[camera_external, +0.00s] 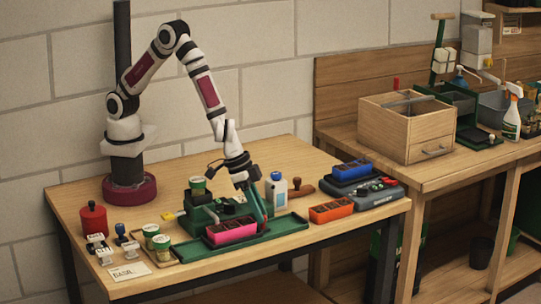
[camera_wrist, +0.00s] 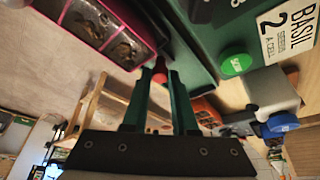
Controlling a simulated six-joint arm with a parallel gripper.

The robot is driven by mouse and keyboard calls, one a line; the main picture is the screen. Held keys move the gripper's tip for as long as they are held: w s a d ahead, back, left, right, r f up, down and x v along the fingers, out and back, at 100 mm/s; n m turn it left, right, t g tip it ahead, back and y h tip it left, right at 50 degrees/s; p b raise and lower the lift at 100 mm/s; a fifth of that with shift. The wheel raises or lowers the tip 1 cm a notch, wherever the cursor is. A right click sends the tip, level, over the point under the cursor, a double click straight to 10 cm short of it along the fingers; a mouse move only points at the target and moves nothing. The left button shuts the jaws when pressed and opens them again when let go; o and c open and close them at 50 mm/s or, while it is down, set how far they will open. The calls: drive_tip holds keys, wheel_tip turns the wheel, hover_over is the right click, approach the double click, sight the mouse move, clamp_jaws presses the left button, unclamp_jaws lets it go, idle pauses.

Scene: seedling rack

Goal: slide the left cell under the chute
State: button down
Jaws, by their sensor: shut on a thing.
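The pink cell tray (camera_external: 232,232) has dark soil-like compartments and sits on a long green tray (camera_external: 285,226). The pink cell tray also shows at the upper left of the wrist view (camera_wrist: 150,38). My gripper (camera_external: 262,222) is down at its right end. In the wrist view, my dark green fingers (camera_wrist: 161,72) are shut on a small red knob, which appears to be at the end of the pink cell tray. A green machine (camera_external: 196,220) stands just behind and left of the tray; I cannot clearly make out its chute.
An orange cell tray (camera_external: 331,212) is to the right, and a blue one (camera_external: 353,169) sits on a dark device behind it. A white bottle (camera_external: 276,188) stands behind my gripper. Small pots (camera_external: 162,247), stamps and a BASIL card (camera_external: 130,272) are at the left.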

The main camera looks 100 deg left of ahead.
drive_tip(key=c, duration=1)
unclamp_jaws()
drive_tip(key=v, duration=1.5)
drive_tip(key=shift+s+r, duration=0.1)
drive_tip(key=shift+r, duration=0.3)
drive_tip(key=s+a+r+m+g, duration=0.1)
drive_tip(key=s+a+m, duration=0.1)
drive_tip(key=s+a, duration=0.3)
drive_tip(key=s+a+r+m+g+y, duration=0.1)
drive_tip(key=s+a+g, duration=0.1)
drive_tip(key=s+a, duration=0.4)
drive_tip(key=s+a+r+m+g, duration=0.1)
drive_tip(key=s+a, duration=0.4)
drive_tip(key=s, duration=0.8)
drive_tip(key=shift+s+a+r+m+g+y, duration=0.2)
drive_tip(key=shift+m+g+y, duration=0.2)
drive_tip(key=shift+m, duration=0.4)
